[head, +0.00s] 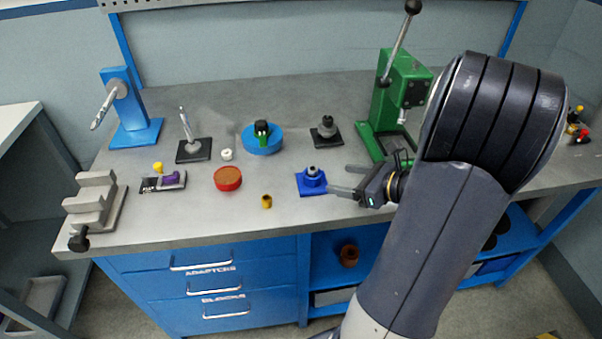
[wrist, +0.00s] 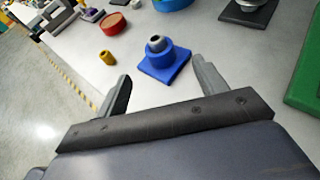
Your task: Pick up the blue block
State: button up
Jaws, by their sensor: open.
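The blue block (head: 311,184) is a square blue base with a raised round part and a grey piece on top. It sits on the grey workbench (head: 280,215) near the front edge. In the wrist view the blue block (wrist: 165,66) lies ahead of the fingers, roughly between their lines. My gripper (head: 341,181) is open and empty, just right of the block in the head view. Its two fingers show in the wrist view (wrist: 160,85), apart on either side, and nothing is between them.
A brass cylinder (head: 266,201) and a red round dish (head: 228,178) stand left of the block. A blue disc (head: 262,140) and a dark-based fixture (head: 326,132) are behind it. A green press (head: 392,105) stands behind my gripper. The front edge of the bench is close.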

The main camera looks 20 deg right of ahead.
aim_at(317, 174)
jog(key=x, duration=1)
jog(key=shift+w+a+p, duration=0.1)
jog(key=shift+a+p, duration=0.05)
jog(key=shift+p, duration=0.15)
jog(key=c, duration=1.3)
jog(key=shift+r, duration=0.1)
